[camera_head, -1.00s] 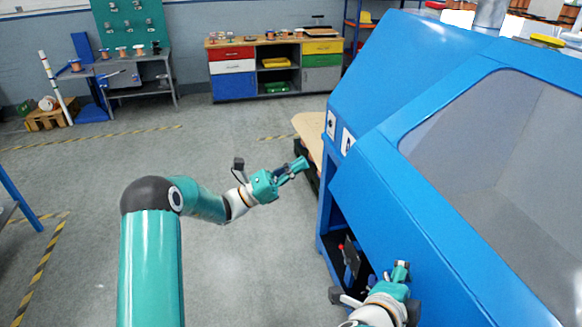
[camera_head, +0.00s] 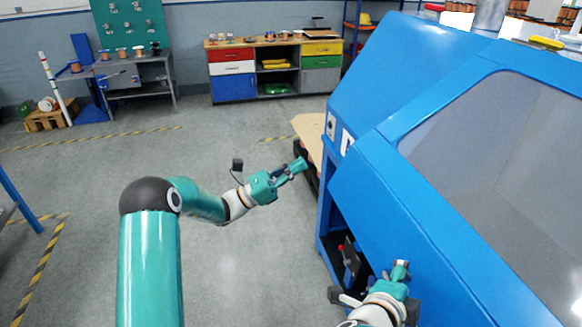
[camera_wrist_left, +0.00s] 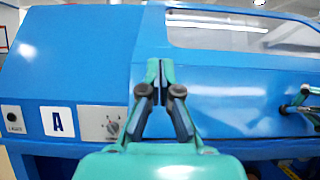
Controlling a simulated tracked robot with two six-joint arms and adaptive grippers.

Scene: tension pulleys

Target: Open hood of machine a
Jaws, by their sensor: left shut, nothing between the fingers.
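My left gripper (camera_head: 300,166) is shut and empty, just left of the machine's front. In the left wrist view its fingertips (camera_wrist_left: 160,66) point at the blue front, near the seam at the hood's left side. My right gripper (camera_head: 401,266) is close to the hood's lower front; its fingers are too small to judge, and contact is unclear.
A control panel with a knob (camera_wrist_left: 112,124) sits beside the label. Below the hood is an open dark recess (camera_head: 350,255). A workbench with coloured drawers (camera_head: 275,70) and a grey table (camera_head: 135,75) stand at the back.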

